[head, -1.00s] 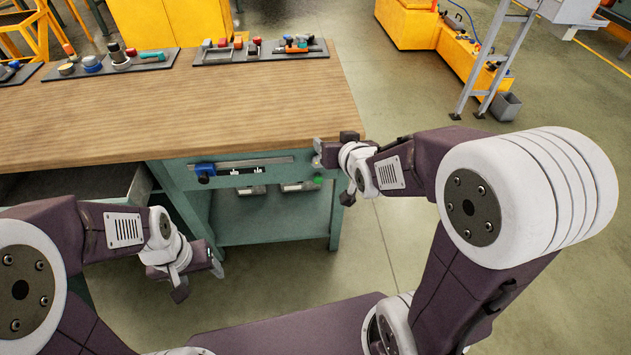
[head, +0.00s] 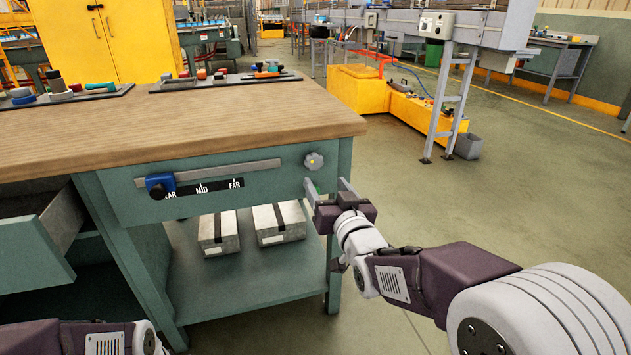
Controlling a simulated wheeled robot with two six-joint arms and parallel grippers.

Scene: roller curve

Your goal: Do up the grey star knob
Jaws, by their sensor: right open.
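The grey star knob (head: 314,161) sits on the right end of the green bench's front panel. My right gripper (head: 325,186) is open and empty, just below and to the right of the knob, with its fingers pointing toward the panel. The fingers look apart from the knob. A small green mark shows beside the left finger. My left arm shows only in part at the bottom left edge, and its gripper is out of view.
A blue slider block (head: 160,185) sits at the left of a rail (head: 225,173) over a scale marked MID and FAR. Two grey blocks (head: 279,222) lie on the lower shelf. A drawer (head: 35,250) stands open at left.

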